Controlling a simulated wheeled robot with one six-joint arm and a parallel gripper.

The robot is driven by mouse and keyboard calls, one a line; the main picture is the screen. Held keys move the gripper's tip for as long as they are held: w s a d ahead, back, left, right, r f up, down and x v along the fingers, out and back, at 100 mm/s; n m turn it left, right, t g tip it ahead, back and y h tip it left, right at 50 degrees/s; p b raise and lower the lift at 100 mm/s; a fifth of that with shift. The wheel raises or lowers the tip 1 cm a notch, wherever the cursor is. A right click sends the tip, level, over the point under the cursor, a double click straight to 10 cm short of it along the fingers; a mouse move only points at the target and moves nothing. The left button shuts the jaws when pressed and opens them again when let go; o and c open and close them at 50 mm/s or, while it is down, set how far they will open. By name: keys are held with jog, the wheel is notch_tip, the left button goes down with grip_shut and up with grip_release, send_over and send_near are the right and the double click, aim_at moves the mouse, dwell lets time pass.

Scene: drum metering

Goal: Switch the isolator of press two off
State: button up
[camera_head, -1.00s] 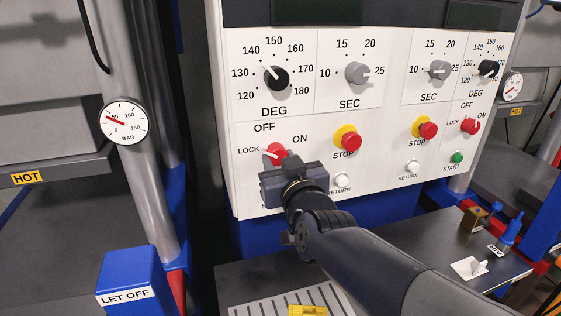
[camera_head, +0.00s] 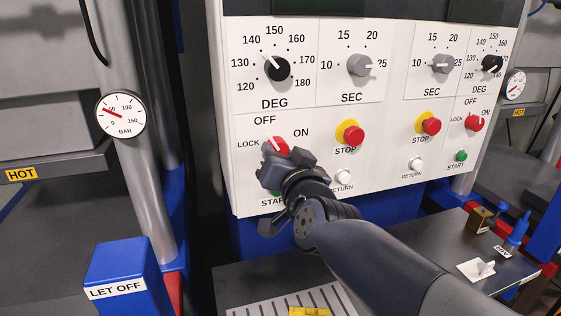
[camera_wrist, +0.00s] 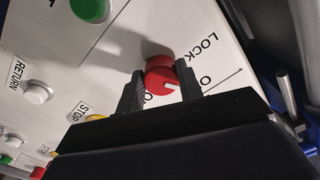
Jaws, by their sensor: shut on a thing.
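The left red isolator knob (camera_head: 277,146) is on the white panel, under the DEG dial, with LOCK, OFF and ON printed around it. My gripper (camera_head: 272,155) is at its lower side with the wrist rolled. In the wrist view, the two dark fingers of my gripper (camera_wrist: 160,88) are shut on the red knob (camera_wrist: 158,74), one on each side. The knob's white mark points up-left in the head view, between LOCK and OFF and nearer OFF. In the wrist view it points towards an O whose word is cut off. A second red isolator knob (camera_head: 473,123) is at the right.
A red stop button (camera_head: 353,137) on a yellow ring and a white return button (camera_head: 344,177) are right of my gripper. The green start button (camera_head: 276,192) below is partly hidden. A blue LET OFF box (camera_head: 130,268) stands at lower left.

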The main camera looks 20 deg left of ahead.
jog(key=shift+m, duration=0.9)
jog(key=shift+b, duration=0.3)
jog(key=o, duration=1)
jog(key=shift+p+v, duration=1.45)
jog(key=shift+v, duration=3.95)
jog(key=shift+a, duration=0.15)
